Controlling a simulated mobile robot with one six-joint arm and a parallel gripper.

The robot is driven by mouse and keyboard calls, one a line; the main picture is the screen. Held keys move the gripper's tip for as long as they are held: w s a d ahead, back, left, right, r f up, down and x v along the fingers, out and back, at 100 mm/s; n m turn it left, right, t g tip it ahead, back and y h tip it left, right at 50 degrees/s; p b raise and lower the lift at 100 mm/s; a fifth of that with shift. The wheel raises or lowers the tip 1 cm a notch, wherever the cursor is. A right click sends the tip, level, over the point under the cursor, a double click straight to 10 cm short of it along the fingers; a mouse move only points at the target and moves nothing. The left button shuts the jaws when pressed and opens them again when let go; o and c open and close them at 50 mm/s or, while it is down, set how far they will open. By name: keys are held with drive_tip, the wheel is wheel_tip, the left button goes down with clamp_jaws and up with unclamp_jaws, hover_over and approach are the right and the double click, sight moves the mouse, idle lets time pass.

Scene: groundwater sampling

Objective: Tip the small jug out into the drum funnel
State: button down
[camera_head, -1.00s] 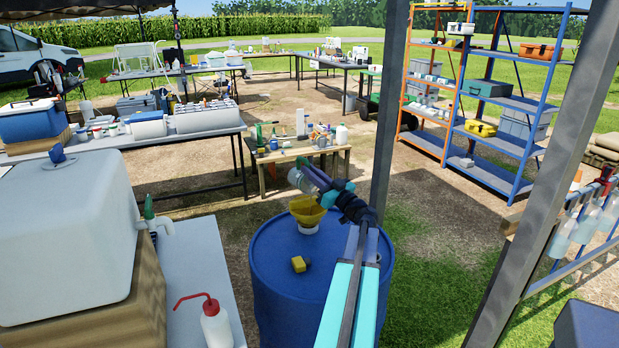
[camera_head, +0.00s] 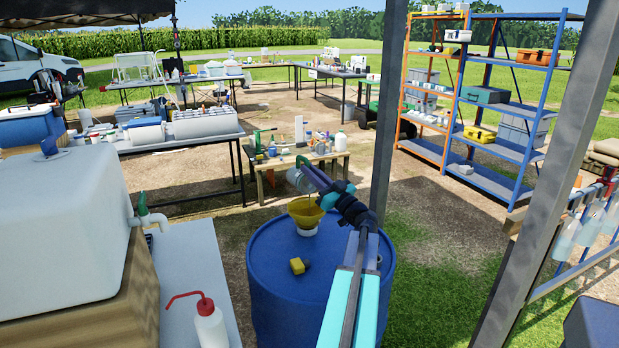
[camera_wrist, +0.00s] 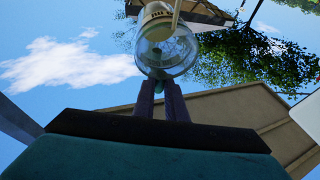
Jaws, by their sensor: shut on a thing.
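The small jug (camera_head: 298,181) is a clear and whitish vessel, tilted above the yellow drum funnel (camera_head: 306,210). My gripper (camera_head: 310,177) is shut on it from the right. In the wrist view the jug (camera_wrist: 166,52) shows round and transparent beyond the two fingers of my gripper (camera_wrist: 161,92), with a pale part across its upper end. The funnel stands on top of the blue drum (camera_head: 290,300), with a white part beneath the yellow cone. I cannot tell whether any liquid is leaving the jug.
A white tank (camera_head: 60,230) with a tap and a red-capped wash bottle (camera_head: 210,325) stand at the left. A grey post (camera_head: 388,110) rises behind the arm. A low wooden bench (camera_head: 325,160) with bottles stands behind.

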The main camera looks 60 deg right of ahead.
drive_tip(key=shift+s+a+r+n+t+b, duration=0.1)
drive_tip(key=shift+s+a+n+t+b, duration=0.4)
drive_tip(key=shift+b, duration=2.25)
drive_tip(key=shift+s+d+r+m+t+b, duration=0.1)
drive_tip(key=shift+s+t+b, duration=0.45)
drive_tip(key=shift+b, duration=2.25)
drive_tip(key=shift+s+a+n+t+b, duration=0.25)
drive_tip(key=shift+t+b, duration=0.6)
drive_tip(key=shift+b, duration=1.9)
drive_tip(key=shift+d, duration=0.1)
drive_tip(key=shift+w+d+f+m+g+b, duration=0.15)
drive_tip(key=shift+w+m+g+b, duration=0.35)
drive_tip(key=shift+b, duration=0.75)
drive_tip(key=shift+w+d+r+m+g+b, duration=0.1)
drive_tip(key=shift+w+g+b, duration=0.1)
drive_tip(key=shift+g+b, duration=0.75)
drive_tip(key=shift+w+d+p, duration=0.1)
drive_tip(key=shift+w+p, duration=0.1)
drive_tip(key=shift+p, duration=1.25)
drive_tip(key=p, duration=0.2)
drive_tip(key=g+p, duration=0.1)
drive_tip(key=p, duration=0.2)
drive_tip(key=shift+w+d, duration=0.2)
drive_tip(key=shift+w, duration=0.2)
